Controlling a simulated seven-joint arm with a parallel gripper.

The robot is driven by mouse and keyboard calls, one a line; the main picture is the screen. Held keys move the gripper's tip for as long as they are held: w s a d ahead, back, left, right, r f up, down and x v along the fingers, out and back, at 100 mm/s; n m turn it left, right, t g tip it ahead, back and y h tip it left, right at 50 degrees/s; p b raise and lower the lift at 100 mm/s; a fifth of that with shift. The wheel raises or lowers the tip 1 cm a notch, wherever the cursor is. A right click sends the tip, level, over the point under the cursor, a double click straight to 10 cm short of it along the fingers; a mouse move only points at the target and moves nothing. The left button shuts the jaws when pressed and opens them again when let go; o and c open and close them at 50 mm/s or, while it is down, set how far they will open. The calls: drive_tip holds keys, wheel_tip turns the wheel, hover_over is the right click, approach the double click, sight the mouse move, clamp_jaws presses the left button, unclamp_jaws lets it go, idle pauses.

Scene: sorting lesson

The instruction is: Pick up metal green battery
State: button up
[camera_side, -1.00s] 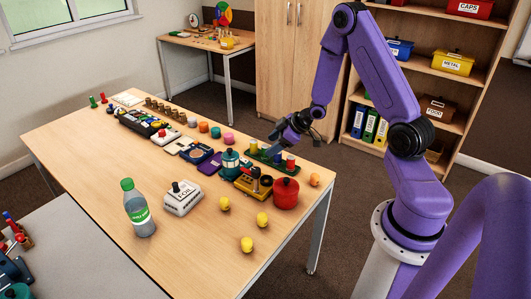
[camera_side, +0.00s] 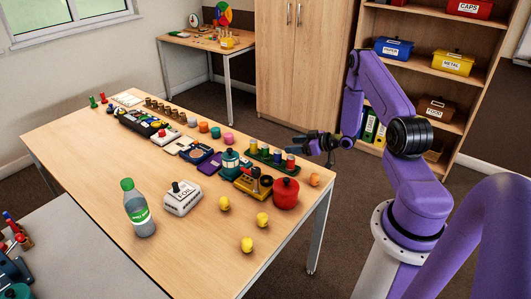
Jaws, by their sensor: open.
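A red pot (camera_side: 286,193), a yellow device (camera_side: 252,184) and a teal device (camera_side: 230,165) stand close in front of the tray. An orange ball (camera_side: 315,180) lies to its right. A bottle (camera_side: 139,208) and a FOIL box (camera_side: 183,198) stand farther left.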

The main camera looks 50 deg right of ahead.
sight(265, 151)
drive_tip(key=x, duration=1.1)
drive_tip(key=shift+w+f, duration=0.2)
drive_tip(key=shift+f, duration=0.1)
clamp_jaws()
